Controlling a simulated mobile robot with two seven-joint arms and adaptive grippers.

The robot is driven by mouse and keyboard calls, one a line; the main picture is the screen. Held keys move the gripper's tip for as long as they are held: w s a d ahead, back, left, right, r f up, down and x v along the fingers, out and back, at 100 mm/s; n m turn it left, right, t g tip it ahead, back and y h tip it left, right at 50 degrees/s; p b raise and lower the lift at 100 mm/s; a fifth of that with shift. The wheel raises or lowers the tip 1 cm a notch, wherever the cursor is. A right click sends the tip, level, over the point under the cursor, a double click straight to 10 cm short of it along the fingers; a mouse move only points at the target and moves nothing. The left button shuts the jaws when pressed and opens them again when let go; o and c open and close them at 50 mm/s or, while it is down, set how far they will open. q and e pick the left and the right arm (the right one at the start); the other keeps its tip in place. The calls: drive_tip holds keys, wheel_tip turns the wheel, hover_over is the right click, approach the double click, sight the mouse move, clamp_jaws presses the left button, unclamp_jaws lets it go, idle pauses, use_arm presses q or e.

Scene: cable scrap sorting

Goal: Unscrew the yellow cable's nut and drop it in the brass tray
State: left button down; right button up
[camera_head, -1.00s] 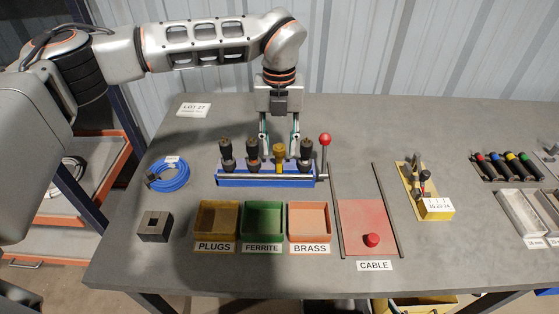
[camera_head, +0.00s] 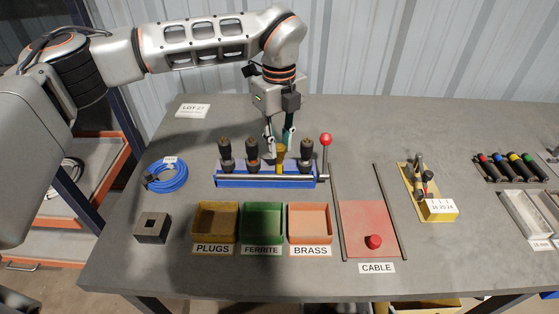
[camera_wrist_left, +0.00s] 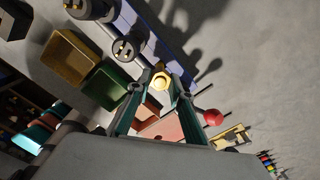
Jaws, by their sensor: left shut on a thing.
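The yellow cable's upright end (camera_head: 281,158) stands in the blue rack (camera_head: 265,182), between dark connectors. Its brass-yellow nut (camera_wrist_left: 161,80) shows from above in the left wrist view. My left gripper (camera_head: 279,148) points down at the yellow end from above, its fingers on either side of the nut and shut on it. The fingers also show in the left wrist view (camera_wrist_left: 163,88). They partly hide the yellow end in the head view. The orange brass tray (camera_head: 310,238), labelled BRASS, stands in front of the rack and looks empty. My right gripper is not in view.
Dark connectors (camera_head: 252,155) stand close on both sides. A red-knobbed lever (camera_head: 325,141) rises at the rack's right end. The plugs tray (camera_head: 215,239) and green ferrite tray (camera_head: 262,238) sit left of the brass tray. A blue cable coil (camera_head: 168,176) lies left.

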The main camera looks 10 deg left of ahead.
use_arm(q)
drive_tip(key=n, duration=0.4)
drive_tip(key=n+b, duration=0.1)
drive_tip(key=n, duration=0.4)
drive_tip(key=shift+f, duration=0.1)
drive_tip(key=n, duration=0.7)
drive_tip(key=shift+n, duration=0.4)
drive_tip(key=c, duration=1.7)
unclamp_jaws()
